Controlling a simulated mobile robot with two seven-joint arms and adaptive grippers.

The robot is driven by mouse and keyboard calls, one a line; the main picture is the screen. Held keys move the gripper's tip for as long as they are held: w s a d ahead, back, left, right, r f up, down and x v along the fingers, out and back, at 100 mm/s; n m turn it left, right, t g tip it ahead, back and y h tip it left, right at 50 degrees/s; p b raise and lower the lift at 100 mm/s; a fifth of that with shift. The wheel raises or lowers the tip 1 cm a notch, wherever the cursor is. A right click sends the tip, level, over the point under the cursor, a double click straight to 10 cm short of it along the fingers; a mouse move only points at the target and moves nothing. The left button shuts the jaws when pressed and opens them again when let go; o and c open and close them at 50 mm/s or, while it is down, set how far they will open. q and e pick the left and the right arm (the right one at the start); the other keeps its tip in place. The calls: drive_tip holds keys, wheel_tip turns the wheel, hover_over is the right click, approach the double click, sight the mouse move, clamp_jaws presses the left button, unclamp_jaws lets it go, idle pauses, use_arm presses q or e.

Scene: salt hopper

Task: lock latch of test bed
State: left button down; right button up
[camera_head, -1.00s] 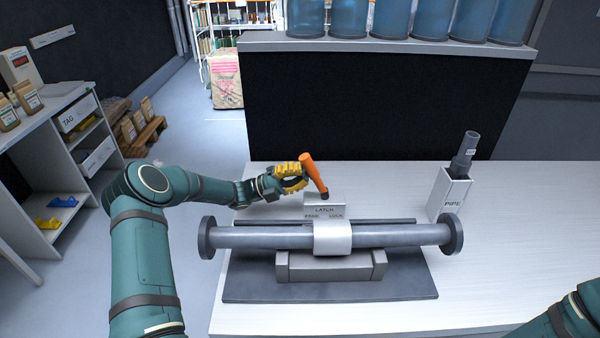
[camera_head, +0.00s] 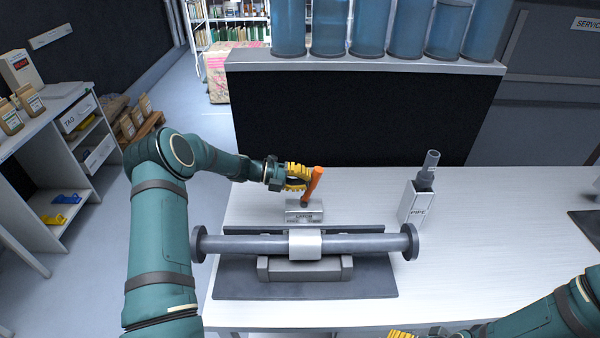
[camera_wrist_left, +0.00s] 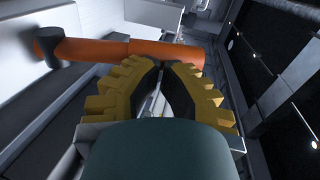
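The latch has an orange handle (camera_head: 314,184) on a grey block (camera_head: 305,207) labelled LATCH, with small markings below. The handle stands up from its dark pivot and leans to the right. The test bed (camera_head: 305,270) holds a long grey pipe (camera_head: 355,244) under a light clamp band (camera_head: 305,244). My left gripper (camera_head: 308,175) is at the left side of the handle. In the left wrist view, its yellow fingertips (camera_wrist_left: 162,68) meet, and the orange handle (camera_wrist_left: 110,50) lies across just beyond them, not between them. My right gripper (camera_head: 402,335) is mostly cut off at the bottom edge.
A white PIPE holder (camera_head: 415,205) with a grey pipe piece (camera_head: 428,168) stands right of the test bed. Blue cylinders (camera_head: 370,28) stand on a raised shelf behind.

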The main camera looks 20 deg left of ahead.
sight(312, 181)
use_arm(q)
drive_tip(key=shift+w+d+f, duration=0.1)
drive_tip(key=shift+w+d, duration=0.2)
drive_tip(key=shift+d, duration=0.25)
drive_tip(key=shift+w+d+f+p, duration=0.25)
drive_tip(key=shift+d+p, duration=0.1)
drive_tip(key=shift+d, duration=0.35)
use_arm(e)
drive_tip(key=shift+s+a+r, duration=0.1)
drive_tip(key=shift+r, duration=0.6)
use_arm(q)
drive_tip(key=shift+d, duration=0.25)
use_arm(e)
drive_tip(key=shift+r, duration=0.15)
